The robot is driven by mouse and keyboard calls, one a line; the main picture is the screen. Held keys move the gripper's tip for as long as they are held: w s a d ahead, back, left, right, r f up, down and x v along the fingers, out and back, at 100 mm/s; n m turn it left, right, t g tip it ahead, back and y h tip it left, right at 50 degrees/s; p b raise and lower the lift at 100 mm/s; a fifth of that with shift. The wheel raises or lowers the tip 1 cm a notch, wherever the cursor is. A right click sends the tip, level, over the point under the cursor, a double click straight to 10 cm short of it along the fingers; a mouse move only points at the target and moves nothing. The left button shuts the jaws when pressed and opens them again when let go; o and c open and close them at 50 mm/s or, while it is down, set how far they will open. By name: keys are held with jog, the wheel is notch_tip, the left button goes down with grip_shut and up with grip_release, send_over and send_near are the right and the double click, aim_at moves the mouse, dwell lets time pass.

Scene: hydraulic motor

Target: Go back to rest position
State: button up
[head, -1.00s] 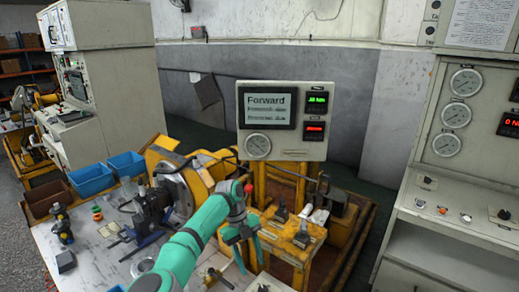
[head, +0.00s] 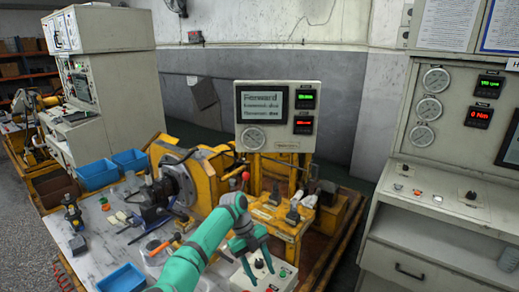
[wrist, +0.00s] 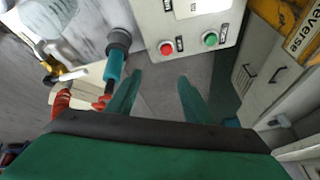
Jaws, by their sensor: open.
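My green arm shows in the head view, with my gripper (head: 254,264) pointing down in front of the yellow motor stand. The gripper is open and nothing shows between its fingers. In the head view it hangs over a white control box (head: 282,285) with a lever and buttons. In the wrist view the two green fingers (wrist: 159,80) stand apart below the white box (wrist: 175,20), which has a red button (wrist: 166,47) and a green button (wrist: 210,39). I cannot tell the exact gap between the fingers and the box.
A screen panel (head: 280,147) reading "Forward" stands behind the gripper. The yellow motor rig (head: 203,157) is left of it. Blue bins (head: 95,174) and tools lie on the table (head: 95,240). A gauge cabinet (head: 385,240) stands close on the right.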

jog(key=s+d+f+m+g+h, duration=0.15)
jog(key=s+d+h, duration=0.3)
jog(key=d, duration=0.85)
jog(key=s+d+f+m+h, duration=0.25)
jog(key=s+d, duration=0.35)
jog(key=d, duration=0.7)
jog(key=s+d+r+n+t+h, duration=0.2)
jog(key=s+d+r+n+h, duration=0.1)
jog(key=s+d+r+h, duration=0.85)
jog(key=s+a+f+n+t+y, duration=0.1)
jog(key=s+a+n+t+y, duration=0.1)
jog(key=a+n+t+y, duration=0.45)
jog(key=s+a+n+t+y, duration=0.1)
jog(key=s+a+n+t, duration=0.15)
jog(key=n+t, duration=0.8)
jog(key=s+a+f+n+t+y, duration=0.1)
jog(key=s+a+n+t+y, duration=0.15)
jog(key=a+n+t, duration=0.5)
jog(key=s+a+f+n+g+y, duration=0.3)
jog(key=s+a+y, duration=0.3)
jog(key=s+a, duration=0.4)
jog(key=s+a+f+n+g+y, duration=0.3)
jog(key=s+a+f+y, duration=0.2)
jog(key=s+a, duration=0.6)
jog(key=shift+s+a+f+y, duration=0.15)
jog(key=shift+s+a+y, duration=0.15)
jog(key=shift+s+y, duration=0.35)
